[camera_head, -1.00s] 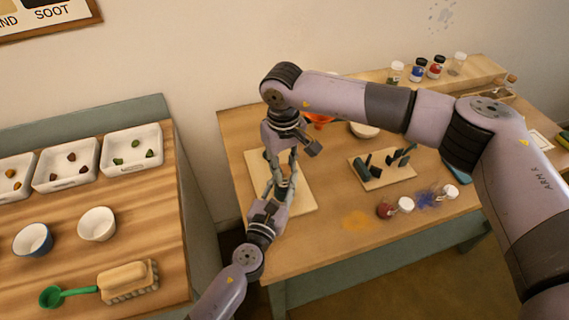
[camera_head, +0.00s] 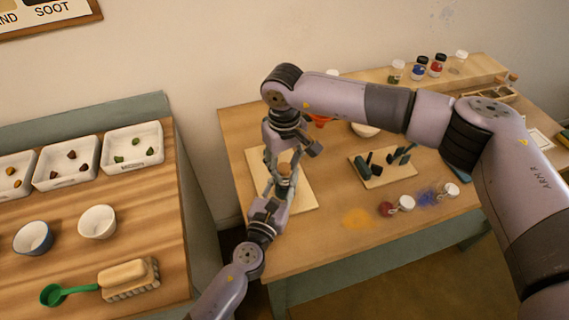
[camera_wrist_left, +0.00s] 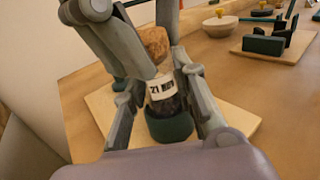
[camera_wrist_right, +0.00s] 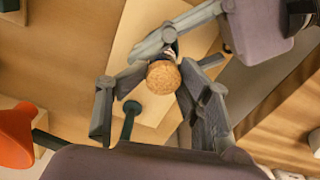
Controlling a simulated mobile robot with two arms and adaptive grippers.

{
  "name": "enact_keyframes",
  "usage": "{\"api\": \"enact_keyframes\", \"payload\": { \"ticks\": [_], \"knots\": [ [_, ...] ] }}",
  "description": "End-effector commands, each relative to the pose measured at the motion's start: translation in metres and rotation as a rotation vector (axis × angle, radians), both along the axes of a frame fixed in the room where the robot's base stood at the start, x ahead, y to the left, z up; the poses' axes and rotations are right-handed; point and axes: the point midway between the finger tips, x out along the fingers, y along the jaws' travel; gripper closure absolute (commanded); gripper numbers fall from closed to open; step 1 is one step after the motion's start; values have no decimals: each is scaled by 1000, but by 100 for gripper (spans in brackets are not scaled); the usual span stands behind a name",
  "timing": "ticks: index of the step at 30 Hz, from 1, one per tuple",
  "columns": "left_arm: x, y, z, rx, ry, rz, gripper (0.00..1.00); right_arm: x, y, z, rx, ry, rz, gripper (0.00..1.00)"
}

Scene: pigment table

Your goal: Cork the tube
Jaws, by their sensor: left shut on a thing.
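The glass tube (camera_wrist_left: 163,98), with a white label and dark contents, is upright. A dark green base (camera_wrist_left: 170,127) shows directly below it. The brown cork (camera_wrist_left: 155,43) sits at the tube's mouth; how deep it goes in is hard to tell. In the right wrist view the cork's round top (camera_wrist_right: 163,77) hides most of the tube. My left gripper (camera_wrist_left: 163,108) is shut on the tube from the front. My right gripper (camera_head: 283,172) hangs over it from above, its fingers spread on either side of the cork; it looks open.
A pale board (camera_head: 300,202) lies under the grippers. Jars (camera_head: 420,68) line the back shelf.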

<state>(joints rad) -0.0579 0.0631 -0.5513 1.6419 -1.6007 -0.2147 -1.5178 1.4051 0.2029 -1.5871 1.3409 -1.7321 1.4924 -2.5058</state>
Motion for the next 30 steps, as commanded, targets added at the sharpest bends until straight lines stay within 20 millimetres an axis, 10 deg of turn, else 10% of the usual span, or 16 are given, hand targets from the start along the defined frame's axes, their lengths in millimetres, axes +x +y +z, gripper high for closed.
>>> {"api": "enact_keyframes", "payload": {
  "ticks": [30],
  "knots": [
    [1,0,3,-4,-4,0,100,-2,3,8,4,5,5,68]
  ]
}}
